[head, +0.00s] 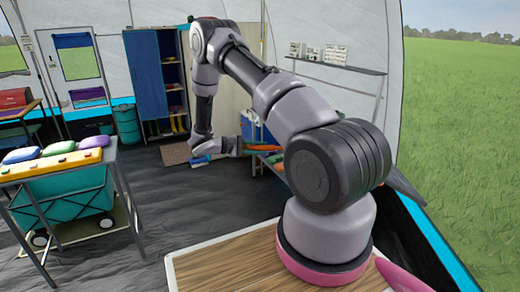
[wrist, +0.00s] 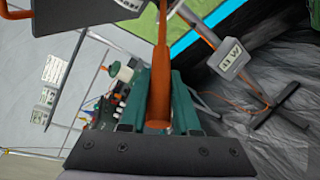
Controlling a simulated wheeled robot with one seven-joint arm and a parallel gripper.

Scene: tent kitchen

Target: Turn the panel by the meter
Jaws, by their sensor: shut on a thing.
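In the wrist view the green fingers of my gripper (wrist: 160,75) are closed on an orange bar (wrist: 161,50), which runs up between them toward the top edge. A dark flat panel (wrist: 85,14) crosses the upper left, cut off by the frame. A grey box with dark letters (wrist: 231,57), seemingly a meter, stands on a stand to the right, apart from my fingers. I cannot tell how the bar joins the panel. In the head view my gripper (head: 205,158) is small and far from the camera, and what it holds is not clear there.
A wall shelf (head: 335,66) with small white boxes is at the back right. A blue cabinet (head: 145,75) stands behind my arm. A loose orange cable (wrist: 225,105) hangs near the box. Dark floor (head: 140,195) is open between.

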